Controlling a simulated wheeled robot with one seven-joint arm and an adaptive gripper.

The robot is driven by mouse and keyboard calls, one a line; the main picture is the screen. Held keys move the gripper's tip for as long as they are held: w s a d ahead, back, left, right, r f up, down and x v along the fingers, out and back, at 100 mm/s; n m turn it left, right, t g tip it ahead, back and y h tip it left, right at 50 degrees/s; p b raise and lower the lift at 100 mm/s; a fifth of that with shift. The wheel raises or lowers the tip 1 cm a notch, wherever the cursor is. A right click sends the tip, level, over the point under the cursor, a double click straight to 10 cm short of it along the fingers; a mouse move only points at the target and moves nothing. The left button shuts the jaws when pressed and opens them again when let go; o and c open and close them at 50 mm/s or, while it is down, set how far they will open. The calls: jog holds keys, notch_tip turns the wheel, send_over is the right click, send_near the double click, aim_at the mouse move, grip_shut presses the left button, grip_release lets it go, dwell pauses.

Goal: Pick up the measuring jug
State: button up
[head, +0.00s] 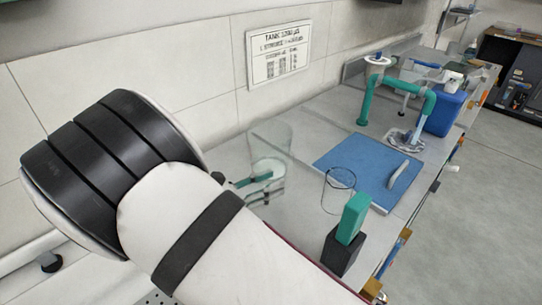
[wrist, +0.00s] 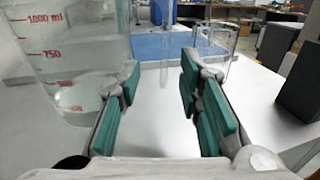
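The measuring jug (wrist: 75,55) is clear with red marks, among them 1000 ml and 750. It stands upright at the left of the wrist view, cut off by the frame edge. In the head view the jug (head: 281,136) shows faintly beyond my arm, partly hidden by my gripper. My gripper (wrist: 160,82) is open and empty, its green-padded fingers apart. The left finger overlaps the jug's lower right side in the wrist view; I cannot tell whether they touch. In the head view my gripper (head: 262,186) is low over the counter by the jug.
A clear glass (head: 338,192) stands by a blue mat (head: 345,155) with a pale curved item (head: 398,173). A dark block (head: 341,255) with a green piece (head: 353,217) is near the front edge. Green pipework (head: 395,88) and a blue container (head: 445,110) stand farther back.

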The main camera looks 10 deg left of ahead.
aim_at(289, 185)
jog(key=shift+x, duration=2.9)
jog(key=shift+s+d, duration=0.1)
jog(key=shift+s, duration=0.15)
grip_shut()
